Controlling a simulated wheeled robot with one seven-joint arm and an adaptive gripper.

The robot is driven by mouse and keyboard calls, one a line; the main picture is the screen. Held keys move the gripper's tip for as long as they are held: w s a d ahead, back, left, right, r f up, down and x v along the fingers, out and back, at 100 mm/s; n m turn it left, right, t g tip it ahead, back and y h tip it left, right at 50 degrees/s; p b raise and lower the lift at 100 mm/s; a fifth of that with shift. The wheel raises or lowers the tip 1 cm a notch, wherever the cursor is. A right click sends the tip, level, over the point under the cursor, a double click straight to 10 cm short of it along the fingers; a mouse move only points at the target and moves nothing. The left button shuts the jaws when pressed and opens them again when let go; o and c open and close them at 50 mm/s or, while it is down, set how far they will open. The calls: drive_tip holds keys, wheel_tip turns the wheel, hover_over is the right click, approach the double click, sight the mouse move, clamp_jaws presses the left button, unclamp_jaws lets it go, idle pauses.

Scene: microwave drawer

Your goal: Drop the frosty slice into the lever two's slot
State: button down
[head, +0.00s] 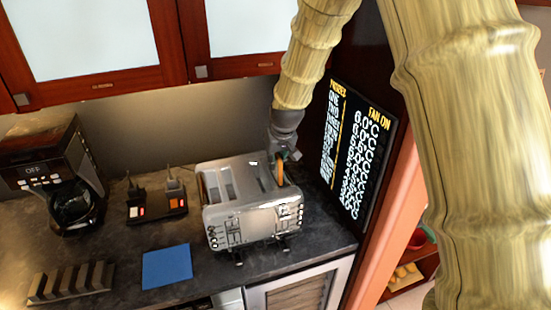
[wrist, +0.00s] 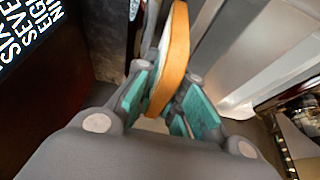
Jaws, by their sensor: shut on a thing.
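A bread slice with an orange-brown crust (wrist: 172,62) is between the teal finger pads of my gripper (wrist: 160,100), which is shut on it. In the head view the slice (head: 278,172) shows on edge over the right part of the silver toaster (head: 258,221), and my gripper (head: 283,150) is just above it. I cannot tell how far the slice sits inside a slot. The toaster has several long slots on top, and small levers and buttons on its front. Lever labels are too small to read. In the wrist view the toaster's metal top (wrist: 260,75) is right of the slice.
A dark panel with temperature text (head: 358,150) stands close on the right of the toaster. Left are a blue cloth (head: 167,266), a slotted rack (head: 70,283), a small switch box (head: 157,207) and a coffee maker (head: 65,180). Cabinets (head: 90,40) hang above.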

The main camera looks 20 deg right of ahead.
drive_tip(key=shift+f+b, duration=0.4)
drive_tip(key=shift+f, duration=0.5)
drive_tip(key=c, duration=1.4)
unclamp_jaws()
drive_tip(key=v, duration=1.2)
